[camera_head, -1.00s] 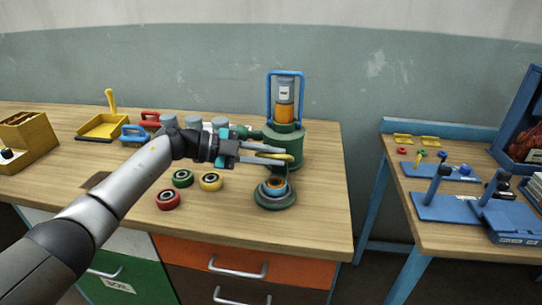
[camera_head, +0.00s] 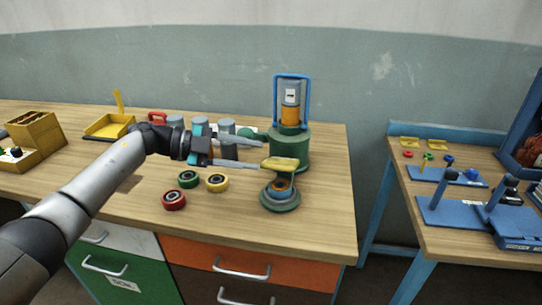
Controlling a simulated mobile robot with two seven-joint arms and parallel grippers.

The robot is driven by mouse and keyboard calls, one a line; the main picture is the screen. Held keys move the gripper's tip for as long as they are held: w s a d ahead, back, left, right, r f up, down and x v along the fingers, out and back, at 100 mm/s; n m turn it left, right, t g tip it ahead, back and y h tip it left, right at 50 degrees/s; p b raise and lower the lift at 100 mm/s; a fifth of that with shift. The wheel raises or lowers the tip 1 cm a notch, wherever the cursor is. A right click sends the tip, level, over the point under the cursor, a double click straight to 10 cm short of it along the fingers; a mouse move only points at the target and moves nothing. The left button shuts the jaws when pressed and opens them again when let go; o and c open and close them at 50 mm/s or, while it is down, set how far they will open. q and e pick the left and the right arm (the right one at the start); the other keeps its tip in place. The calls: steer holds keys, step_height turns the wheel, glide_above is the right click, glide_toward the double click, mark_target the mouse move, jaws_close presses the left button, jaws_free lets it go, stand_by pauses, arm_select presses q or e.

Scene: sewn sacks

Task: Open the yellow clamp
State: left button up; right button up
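The yellow clamp (camera_head: 283,163) is a short yellow bar at the front of the green machine (camera_head: 291,143), above a low round green base (camera_head: 280,199) with an orange and grey middle. My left gripper (camera_head: 261,155) comes in from the left, with its two long grey fingers spread apart. It is open and empty. Its fingertips are just left of the clamp, and I cannot tell whether the lower one touches it. My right gripper is not in view.
Red (camera_head: 174,200), green (camera_head: 188,179) and yellow (camera_head: 217,182) rings lie on the wooden bench (camera_head: 310,220), below my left gripper. Grey cylinders (camera_head: 200,125) stand behind the gripper. A second table with blue fixtures (camera_head: 441,212) stands at right.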

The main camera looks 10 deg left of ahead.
arm_select(q)
steer(key=v, duration=0.8)
steer(key=shift+a, duration=0.2)
steer(key=shift+s+r, duration=0.1)
steer(key=shift+s, duration=0.05)
